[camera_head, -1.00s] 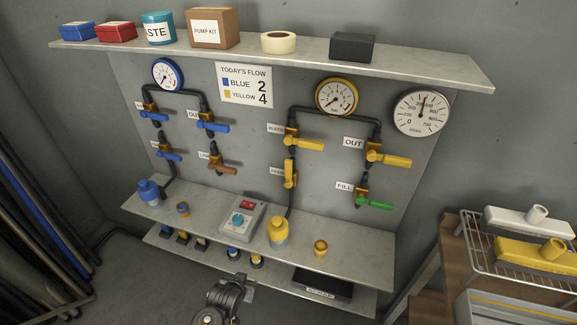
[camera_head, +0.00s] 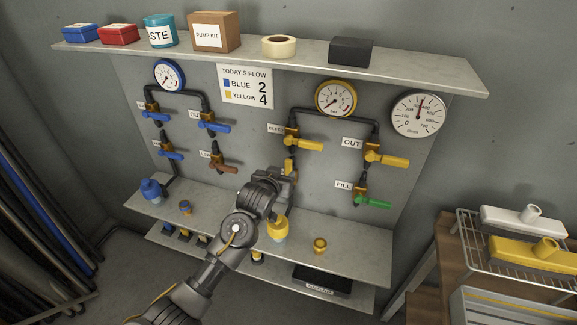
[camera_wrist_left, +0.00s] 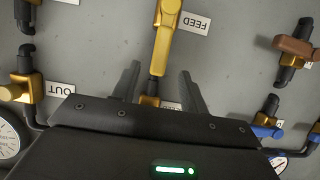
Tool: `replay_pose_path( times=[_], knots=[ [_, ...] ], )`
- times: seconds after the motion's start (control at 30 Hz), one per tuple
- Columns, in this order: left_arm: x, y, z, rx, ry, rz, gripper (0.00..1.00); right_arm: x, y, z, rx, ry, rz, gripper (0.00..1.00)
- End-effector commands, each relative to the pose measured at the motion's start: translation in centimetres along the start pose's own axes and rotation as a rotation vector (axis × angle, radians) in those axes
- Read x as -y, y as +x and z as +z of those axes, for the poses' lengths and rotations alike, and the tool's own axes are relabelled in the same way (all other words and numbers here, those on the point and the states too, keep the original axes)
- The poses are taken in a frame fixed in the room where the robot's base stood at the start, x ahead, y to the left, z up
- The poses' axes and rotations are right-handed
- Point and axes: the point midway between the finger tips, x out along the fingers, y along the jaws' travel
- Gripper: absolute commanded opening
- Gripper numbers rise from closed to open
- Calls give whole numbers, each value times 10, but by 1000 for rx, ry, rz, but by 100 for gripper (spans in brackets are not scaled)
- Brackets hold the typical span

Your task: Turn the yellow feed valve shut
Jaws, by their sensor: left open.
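The yellow feed valve's handle (camera_wrist_left: 163,45) shows in the left wrist view beside its FEED label (camera_wrist_left: 195,22), its long side in line with the pipe. In the head view only a small yellow part of the valve (camera_head: 289,165) shows; my left gripper (camera_head: 284,175) hides the rest. In the wrist view the two fingers of my left gripper (camera_wrist_left: 160,74) are spread apart, one on each side of the handle's free end. I cannot tell whether they touch it. My right gripper is not in view.
The yellow bleed valve (camera_head: 308,144) is just above the feed valve, and the brown-handled valve (camera_head: 222,167) is to the left. The OUT valve (camera_head: 388,160) and green FILL valve (camera_head: 372,202) are to the right. A yellow bottle (camera_head: 278,230) stands on the lower shelf (camera_head: 345,250) below.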

Motion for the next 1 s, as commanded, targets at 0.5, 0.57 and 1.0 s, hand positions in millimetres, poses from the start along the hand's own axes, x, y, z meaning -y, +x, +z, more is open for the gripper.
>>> replay_pose_path(
  times=[0.5,0.57,1.0],
  knots=[
    [0,68,0,1,0,0,44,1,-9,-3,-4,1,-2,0],
    [-1,71,-1,-1,0,1,44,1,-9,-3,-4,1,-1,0],
    [0,74,0,0,-1,1,36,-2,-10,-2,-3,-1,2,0]
  ],
)
